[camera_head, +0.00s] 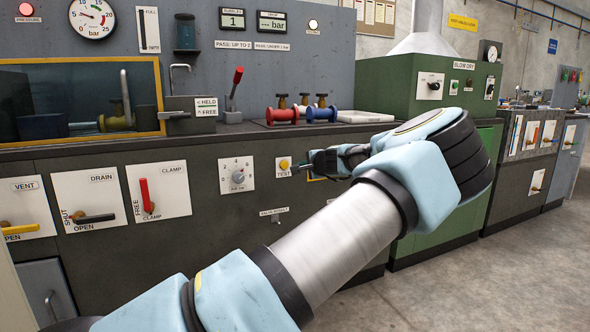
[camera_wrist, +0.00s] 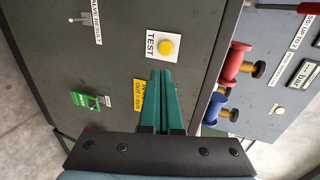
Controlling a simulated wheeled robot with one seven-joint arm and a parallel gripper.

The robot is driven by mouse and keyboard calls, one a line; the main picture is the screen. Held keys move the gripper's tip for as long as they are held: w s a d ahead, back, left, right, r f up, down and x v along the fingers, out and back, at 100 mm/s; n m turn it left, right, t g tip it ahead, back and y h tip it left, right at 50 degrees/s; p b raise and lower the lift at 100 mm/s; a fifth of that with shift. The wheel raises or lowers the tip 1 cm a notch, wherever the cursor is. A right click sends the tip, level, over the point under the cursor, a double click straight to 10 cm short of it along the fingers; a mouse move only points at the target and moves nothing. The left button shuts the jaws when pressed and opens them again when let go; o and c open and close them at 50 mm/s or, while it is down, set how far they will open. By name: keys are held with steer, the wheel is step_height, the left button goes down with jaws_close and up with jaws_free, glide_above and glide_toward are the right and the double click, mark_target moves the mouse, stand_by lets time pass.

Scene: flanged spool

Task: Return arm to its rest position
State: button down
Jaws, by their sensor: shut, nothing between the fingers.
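My gripper (camera_head: 318,163) is in front of the bench's front panel, just right of the yellow TEST button (camera_head: 284,165) in the head view. In the wrist view, the green fingers (camera_wrist: 161,85) lie together with nothing between them. Their tips are below the TEST button (camera_wrist: 166,47) in the picture and look apart from it. My arm reaches from the bottom left of the head view up to the right, then back left to the gripper. The fingers partly cover a yellow label (camera_wrist: 139,97) on the panel.
A red spool (camera_head: 282,114) and a blue spool (camera_head: 321,113) stand on the bench top. The panel carries a dial (camera_head: 238,176), a red clamp lever (camera_head: 147,195) and a yellow vent handle (camera_head: 20,229). A green blow-dry cabinet (camera_head: 428,90) stands right. Floor at lower right is clear.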

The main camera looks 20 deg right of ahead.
steer(key=s+a+f+n+g+y, duration=0.1)
steer(key=a+f+n+g, duration=0.25)
steer(key=a, duration=0.75)
steer(key=s+a+f+n+g+y, duration=0.1)
steer(key=a+f+n+g+y, duration=0.3)
steer(key=a, duration=0.6)
steer(key=s+a+f+n+g+h, duration=0.2)
steer(key=s+a+f, duration=0.1)
steer(key=s+a, duration=0.35)
steer(key=s+a+f+n+g+h, duration=0.1)
steer(key=s+a+f+n+h, duration=0.15)
steer(key=s+a, duration=0.4)
steer(key=s+r+n+g+h, duration=0.2)
steer(key=s+r+n+h, duration=0.15)
steer(key=s, duration=1.55)
step_height(320, 180, up, 27)
steer(key=p, duration=2.7)
steer(key=shift+s+d+r+y, duration=0.15)
steer(key=shift+s+r+y, duration=0.05)
steer(key=shift+s+y, duration=0.25)
